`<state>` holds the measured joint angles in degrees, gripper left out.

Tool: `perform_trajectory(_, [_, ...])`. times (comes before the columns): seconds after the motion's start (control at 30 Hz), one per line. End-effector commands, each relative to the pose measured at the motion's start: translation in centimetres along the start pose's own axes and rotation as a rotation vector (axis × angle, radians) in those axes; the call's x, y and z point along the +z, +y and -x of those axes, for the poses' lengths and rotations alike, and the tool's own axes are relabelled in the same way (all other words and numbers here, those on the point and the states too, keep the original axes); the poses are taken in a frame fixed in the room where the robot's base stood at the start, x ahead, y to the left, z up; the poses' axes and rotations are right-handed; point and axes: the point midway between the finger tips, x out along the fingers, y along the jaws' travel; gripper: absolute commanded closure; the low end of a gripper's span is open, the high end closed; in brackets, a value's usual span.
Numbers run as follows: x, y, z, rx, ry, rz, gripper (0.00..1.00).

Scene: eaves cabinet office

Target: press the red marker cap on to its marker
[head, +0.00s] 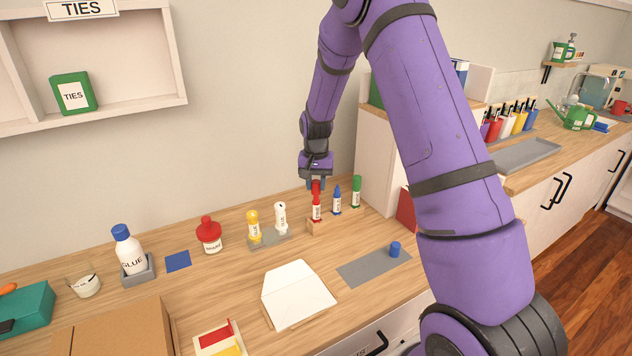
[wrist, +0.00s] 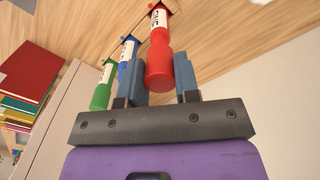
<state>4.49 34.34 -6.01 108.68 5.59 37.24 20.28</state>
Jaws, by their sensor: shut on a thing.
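The red marker (head: 316,211) stands upright in a wooden block (head: 314,228) and has a white label; it also shows in the wrist view (wrist: 158,20). The red cap (wrist: 159,72) is between the fingers of my gripper (wrist: 160,78), which is shut on it. The cap is over the top of the red marker, in line with it. I cannot tell how far down it sits. In the head view my gripper (head: 316,184) points straight down above the marker.
A blue marker (head: 337,199) with a bare tip and a green marker (head: 356,192) stand close to the right. A blue cap (head: 395,249) is on a grey mat (head: 364,270). A white cabinet side rises behind right.

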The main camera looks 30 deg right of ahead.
Motion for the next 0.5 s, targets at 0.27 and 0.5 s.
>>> perform_trajectory(0.27, [0.02,0.01,-0.6,0.0,-0.001,0.0,0.92])
perform_trajectory(0.5, [0.01,0.0,-1.12,0.0,0.0,0.0,0.92])
